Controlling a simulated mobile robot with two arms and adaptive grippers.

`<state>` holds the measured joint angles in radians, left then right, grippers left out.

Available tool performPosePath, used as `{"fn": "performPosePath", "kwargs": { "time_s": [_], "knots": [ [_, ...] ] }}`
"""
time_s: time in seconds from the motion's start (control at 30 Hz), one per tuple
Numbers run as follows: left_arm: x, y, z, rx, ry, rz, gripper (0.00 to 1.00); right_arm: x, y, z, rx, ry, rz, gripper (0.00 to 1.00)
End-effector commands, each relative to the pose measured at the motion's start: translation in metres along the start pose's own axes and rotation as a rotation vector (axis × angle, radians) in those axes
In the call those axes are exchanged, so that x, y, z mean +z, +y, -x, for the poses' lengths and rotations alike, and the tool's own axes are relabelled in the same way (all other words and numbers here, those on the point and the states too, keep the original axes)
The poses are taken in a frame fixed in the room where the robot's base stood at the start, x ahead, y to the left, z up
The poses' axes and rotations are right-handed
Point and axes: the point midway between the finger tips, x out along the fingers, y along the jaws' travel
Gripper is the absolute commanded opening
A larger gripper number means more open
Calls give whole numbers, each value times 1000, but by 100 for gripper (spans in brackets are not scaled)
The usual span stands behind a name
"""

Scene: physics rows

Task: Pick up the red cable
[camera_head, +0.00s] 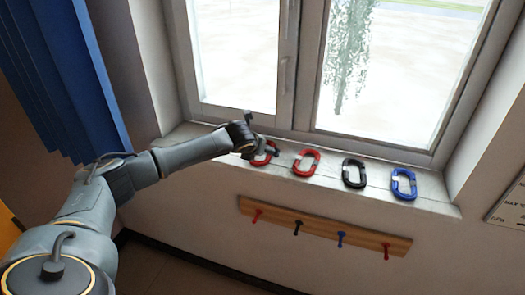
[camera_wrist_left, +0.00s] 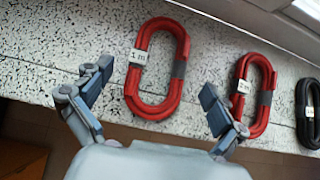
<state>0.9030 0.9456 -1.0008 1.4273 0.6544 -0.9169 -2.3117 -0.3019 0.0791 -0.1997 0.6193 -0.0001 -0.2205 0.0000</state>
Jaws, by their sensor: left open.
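A coiled red cable (camera_head: 261,160) with a white tag lies at the left of the window sill, partly hidden by my left gripper (camera_head: 261,135) in the head view. My left gripper is open and empty above it. In the left wrist view the same red cable (camera_wrist_left: 133,88) lies beyond and between the two spread fingers, with no finger seen touching it. A second coiled red cable (camera_head: 306,162) lies to its right, and it also shows in the left wrist view (camera_wrist_left: 240,72). My right gripper is not in view.
A black cable (camera_head: 354,174) and a blue cable (camera_head: 403,184) lie further right on the speckled sill (camera_head: 435,192). The window frame (camera_head: 284,75) rises behind. A wooden rack (camera_head: 320,229) with several coloured hooks is on the wall below. A blue curtain (camera_head: 70,75) hangs at left.

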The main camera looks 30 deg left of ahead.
Motion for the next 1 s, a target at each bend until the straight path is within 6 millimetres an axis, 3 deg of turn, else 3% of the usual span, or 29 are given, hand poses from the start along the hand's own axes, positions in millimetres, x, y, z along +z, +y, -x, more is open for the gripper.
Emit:
{"fn": "performPosePath", "kwargs": {
  "time_s": [0.13, 0.4, 0.7, 1.0],
  "knots": [
    [0, 1, -13, 2, 1, 0, 96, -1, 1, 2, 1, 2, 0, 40],
    [-1, 1, -16, 2, 0, 0, 96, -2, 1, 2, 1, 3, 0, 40],
    [-1, 1, -16, 2, 0, 0, 36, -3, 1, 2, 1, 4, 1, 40],
    [0, 1, -15, 2, -1, 0, 36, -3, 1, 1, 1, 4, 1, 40]
  ]
}}
